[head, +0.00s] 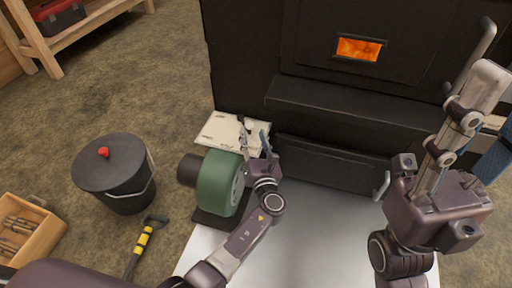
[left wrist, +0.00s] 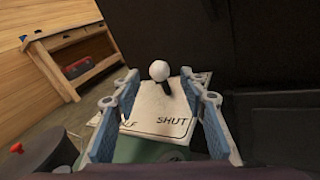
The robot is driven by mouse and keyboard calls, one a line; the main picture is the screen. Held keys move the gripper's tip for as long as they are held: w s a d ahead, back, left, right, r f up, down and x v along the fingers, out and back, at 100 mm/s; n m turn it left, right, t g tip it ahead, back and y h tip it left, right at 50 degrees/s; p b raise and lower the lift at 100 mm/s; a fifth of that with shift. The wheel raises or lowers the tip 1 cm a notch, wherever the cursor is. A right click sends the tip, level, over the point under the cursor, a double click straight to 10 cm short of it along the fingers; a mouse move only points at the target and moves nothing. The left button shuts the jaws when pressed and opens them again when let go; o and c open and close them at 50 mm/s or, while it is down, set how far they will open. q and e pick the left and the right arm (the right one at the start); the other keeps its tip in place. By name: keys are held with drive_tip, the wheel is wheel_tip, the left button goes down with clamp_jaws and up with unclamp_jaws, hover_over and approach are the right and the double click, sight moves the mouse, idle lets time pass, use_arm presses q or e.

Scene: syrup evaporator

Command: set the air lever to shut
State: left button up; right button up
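The white label plate (head: 222,130) sits at the stove's front left corner, beside the green blower (head: 218,184). In the left wrist view the plate (left wrist: 150,120) reads "SHUT" on the right and a partly hidden word ending in "LF" on the left. The air lever's white ball knob (left wrist: 159,70) stands above the plate on a short dark stem, behind the word SHUT. My left gripper (head: 255,142) is open over the plate. Its two fingers stand either side of the knob and stem, apparently touching neither. My right gripper (head: 485,110) is at the right, its fingers apart.
The black stove (head: 340,110) with a glowing window (head: 359,48) fills the back. A black lidded bucket (head: 118,180), a yellow-and-black tool (head: 143,240) and a wooden crate (head: 40,245) are on the floor at left. A wooden bench (head: 82,28) stands behind them.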

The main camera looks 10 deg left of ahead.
use_arm(q)
drive_tip(key=v, duration=0.6)
